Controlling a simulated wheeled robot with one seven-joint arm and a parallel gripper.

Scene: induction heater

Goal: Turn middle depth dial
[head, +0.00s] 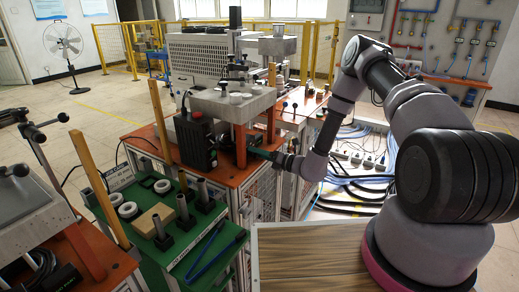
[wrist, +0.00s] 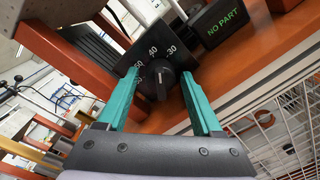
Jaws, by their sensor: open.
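A black dial knob (wrist: 159,80) stands on a black scale plate (wrist: 150,52) with white numbers; 30, 40 and 50 can be read. My gripper (wrist: 162,88) is open, with one teal finger on each side of the knob. Gaps show between the fingers and the knob, so it is not clamped. In the head view my gripper (head: 259,153) reaches in at the right edge of the orange-topped machine bench (head: 232,174); the dial cannot be made out there.
A black box reading NO PART (wrist: 222,18) sits just beyond the dial. Orange posts (wrist: 62,62) stand close on the left. A black box (head: 196,138) and a metal press (head: 233,100) stand on the bench. A green tray (head: 205,243) with metal parts is nearer me.

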